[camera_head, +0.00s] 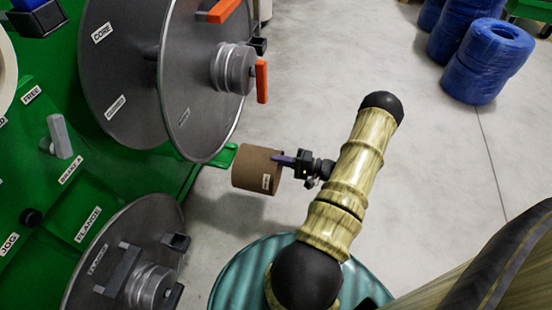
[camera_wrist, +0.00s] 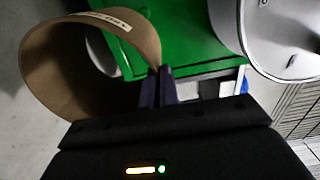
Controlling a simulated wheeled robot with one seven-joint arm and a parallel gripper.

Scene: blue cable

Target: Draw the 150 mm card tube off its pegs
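The card tube (camera_head: 258,170) is a short, wide brown cylinder with a small white label. It lies roughly on its side, to the right of the green machine, with its open end towards my gripper (camera_head: 286,160). In the wrist view the tube (camera_wrist: 95,25) fills the upper left, and I look into its hollow inside. My gripper's dark fingers (camera_wrist: 161,88) are close together at the right edge of the tube's rim, with the thin wall running between their tips. The pegs cannot be made out; the tube's far end is hidden.
Large grey reel discs (camera_head: 195,75) with an orange-handled hub stand above left of the tube. A lower disc (camera_head: 130,250) is at bottom left on the green machine (camera_head: 40,130). A teal ribbed drum (camera_head: 240,275) stands below. Blue cable coils (camera_head: 485,60) lie at upper right; floor between is clear.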

